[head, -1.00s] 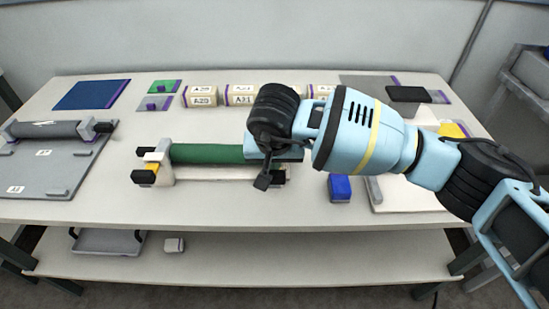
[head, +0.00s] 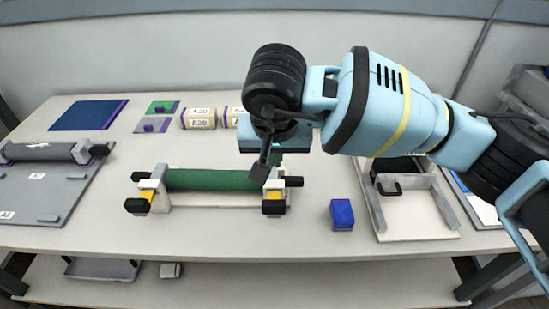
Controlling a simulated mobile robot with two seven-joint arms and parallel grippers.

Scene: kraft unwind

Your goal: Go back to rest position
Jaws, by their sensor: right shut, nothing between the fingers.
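My right gripper (head: 262,172) comes in from the right in the head view. Its dark fingers are shut and empty, and point down above the right end of the green roll. The green roll (head: 212,180) lies level on a white stand (head: 222,199) with black and yellow end clamps. The fingertips overlap the roll's right end in the picture; whether they touch it I cannot tell. My left gripper is not in view.
A grey board with a grey roller (head: 42,151) is at the left. A blue block (head: 342,214) lies right of the stand, beside a white tray (head: 432,232). The table front is clear.

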